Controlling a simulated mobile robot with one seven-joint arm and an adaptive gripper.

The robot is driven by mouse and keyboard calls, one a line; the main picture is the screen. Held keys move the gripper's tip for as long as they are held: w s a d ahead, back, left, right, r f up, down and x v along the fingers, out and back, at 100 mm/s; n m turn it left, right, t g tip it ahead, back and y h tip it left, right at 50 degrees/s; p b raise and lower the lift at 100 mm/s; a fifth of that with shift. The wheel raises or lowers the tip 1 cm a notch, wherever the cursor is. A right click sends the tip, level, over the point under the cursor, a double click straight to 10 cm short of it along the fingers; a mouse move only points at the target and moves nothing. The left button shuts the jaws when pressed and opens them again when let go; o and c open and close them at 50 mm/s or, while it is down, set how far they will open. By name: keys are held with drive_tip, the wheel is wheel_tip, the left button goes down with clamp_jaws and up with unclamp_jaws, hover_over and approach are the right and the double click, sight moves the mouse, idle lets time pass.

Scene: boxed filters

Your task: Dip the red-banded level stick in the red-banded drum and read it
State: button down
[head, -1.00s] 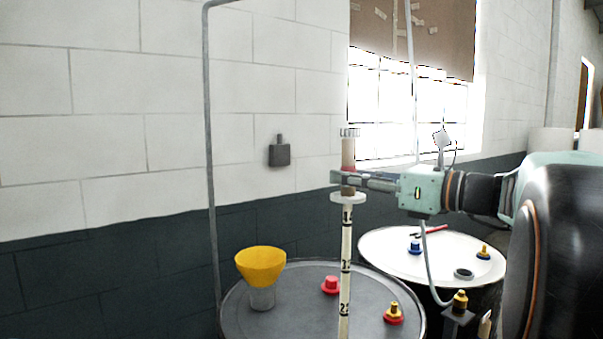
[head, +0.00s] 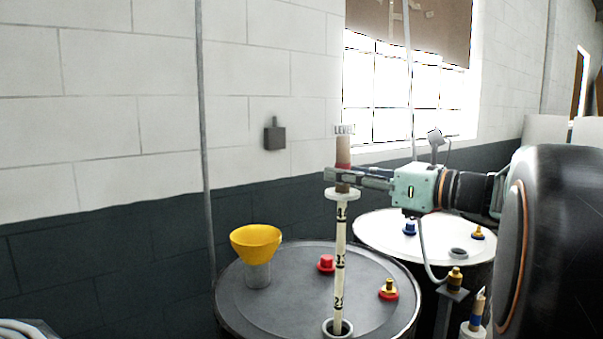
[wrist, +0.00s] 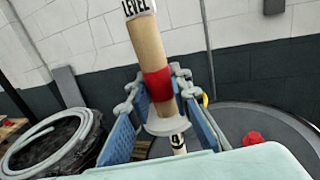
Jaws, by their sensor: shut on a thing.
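The level stick (head: 341,240) is pale with black marks, a tan handle, a red band and a white collar. It hangs nearly upright in my gripper (head: 335,181), whose fingers are shut on the handle around the red band. In the wrist view, the band (wrist: 158,84) sits between the blue finger pads. In the head view, the stick's lower end meets the ringed opening (head: 326,328) in the dark drum's lid (head: 290,300); its tip and depth are hidden. The lid carries a red plug (head: 326,263) and a red-based brass fitting (head: 389,288); no band on the drum's side shows.
A yellow funnel (head: 256,239) stands on the dark lid at left. Behind is a white-lidded drum (head: 375,229) with blue fittings. A blue-banded stick (head: 475,318) stands at lower right. A thin vertical pipe (head: 203,130) runs at left.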

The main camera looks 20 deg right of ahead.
drive_tip(key=shift+f, duration=0.1)
drive_tip(key=b, duration=0.5)
hover_over(341, 252)
drive_tip(key=shift+w+d+f, duration=0.1)
drive_tip(key=shift+w+f, duration=0.1)
drive_tip(key=shift+f, duration=1.75)
drive_tip(key=shift+w+d+f, duration=0.1)
drive_tip(key=shift+w+f, duration=0.1)
drive_tip(key=shift+f, duration=1.75)
drive_tip(key=shift+f+b, duration=2.35)
drive_tip(key=shift+f, duration=1.65)
drive_tip(key=shift+f+b, duration=2.4)
drive_tip(key=shift+f, duration=1.6)
